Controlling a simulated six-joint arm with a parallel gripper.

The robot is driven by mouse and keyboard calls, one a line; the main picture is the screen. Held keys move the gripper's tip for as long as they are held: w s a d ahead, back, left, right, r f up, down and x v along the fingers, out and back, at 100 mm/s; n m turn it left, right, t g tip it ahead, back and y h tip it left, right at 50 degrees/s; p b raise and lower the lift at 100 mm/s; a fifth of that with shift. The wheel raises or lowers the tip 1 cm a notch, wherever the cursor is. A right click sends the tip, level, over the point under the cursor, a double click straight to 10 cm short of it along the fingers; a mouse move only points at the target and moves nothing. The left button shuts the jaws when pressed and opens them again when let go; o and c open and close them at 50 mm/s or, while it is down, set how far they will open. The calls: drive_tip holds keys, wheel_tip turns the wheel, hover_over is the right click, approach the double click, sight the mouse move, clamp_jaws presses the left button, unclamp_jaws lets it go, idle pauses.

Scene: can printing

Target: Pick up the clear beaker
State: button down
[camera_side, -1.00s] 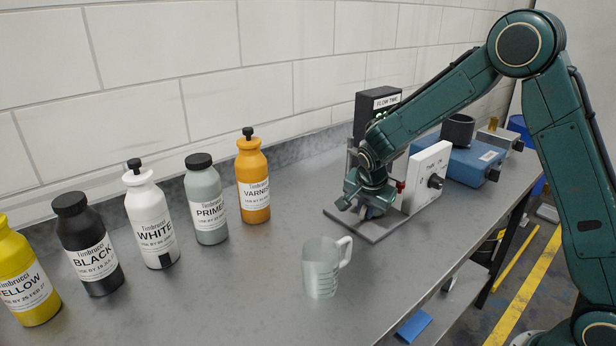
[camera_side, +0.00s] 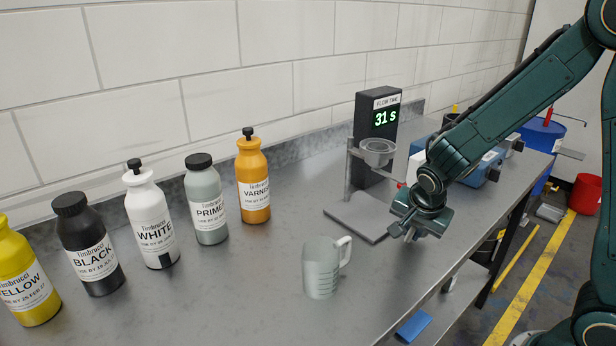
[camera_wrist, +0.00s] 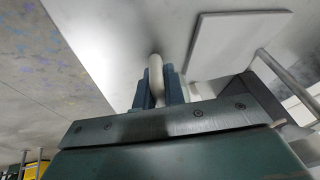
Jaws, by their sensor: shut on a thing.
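The clear beaker (camera_side: 318,272) stands upright on the bench in the side view, its handle toward the upper right. It is not seen in the wrist view. My gripper (camera_side: 412,230) is above the bench, to the right of the beaker and apart from it. In the wrist view its blue fingers (camera_wrist: 158,92) are shut on a small pale rod (camera_wrist: 155,68), which I cannot identify.
Several labelled paint bottles, including varnish (camera_side: 253,182) and primer (camera_side: 207,205), stand at left. Bench around the beaker is clear; its front edge lies right.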

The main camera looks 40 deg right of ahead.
sight(426, 266)
drive_tip(key=shift+s, duration=2.5)
